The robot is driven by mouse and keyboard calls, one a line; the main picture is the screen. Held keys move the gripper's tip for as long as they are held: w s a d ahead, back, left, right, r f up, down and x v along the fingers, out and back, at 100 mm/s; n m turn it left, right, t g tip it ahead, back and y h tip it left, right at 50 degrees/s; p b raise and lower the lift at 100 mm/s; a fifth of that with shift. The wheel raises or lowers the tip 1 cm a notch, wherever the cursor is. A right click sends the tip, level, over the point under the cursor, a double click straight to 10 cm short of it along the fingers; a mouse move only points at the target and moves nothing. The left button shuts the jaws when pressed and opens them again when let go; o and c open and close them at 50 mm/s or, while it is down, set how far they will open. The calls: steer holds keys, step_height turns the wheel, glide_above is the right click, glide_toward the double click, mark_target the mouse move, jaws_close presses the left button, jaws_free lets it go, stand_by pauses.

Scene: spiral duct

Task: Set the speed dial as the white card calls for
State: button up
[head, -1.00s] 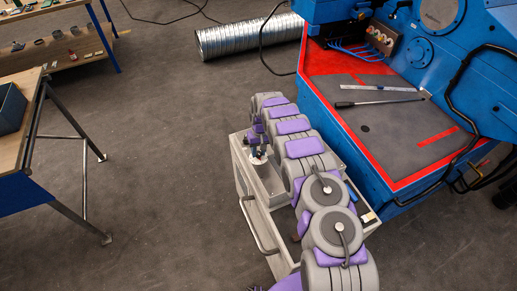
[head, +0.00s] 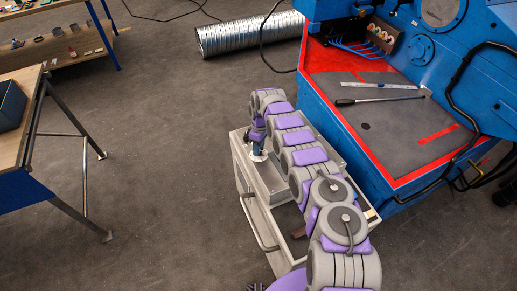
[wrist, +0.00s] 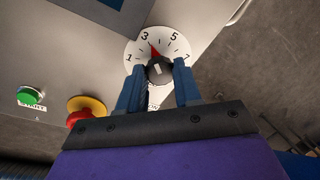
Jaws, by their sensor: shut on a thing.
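The speed dial (wrist: 181,48) is a white disc with numbers 1, 3, 5 and 7 around a dark knob (wrist: 159,71) with a red pointer. The pointer aims near the 3, slightly toward the 5. My gripper (wrist: 160,72) is shut on the knob, one blue finger on each side. In the head view my gripper (head: 258,149) reaches down to the dial (head: 257,157) on the grey cart's top, and the numbers are too small to read. I cannot make out a white card in either view.
A green START button (wrist: 30,96) and a red button on yellow (wrist: 85,106) sit left of the dial. The blue machine (head: 335,130) stands right of the grey cart (head: 264,222). A silver duct (head: 245,35) lies behind.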

steer(key=shift+n, duration=0.4)
steer(key=o, duration=1)
steer(key=shift+o, duration=0.2)
steer(key=shift+r, duration=0.1)
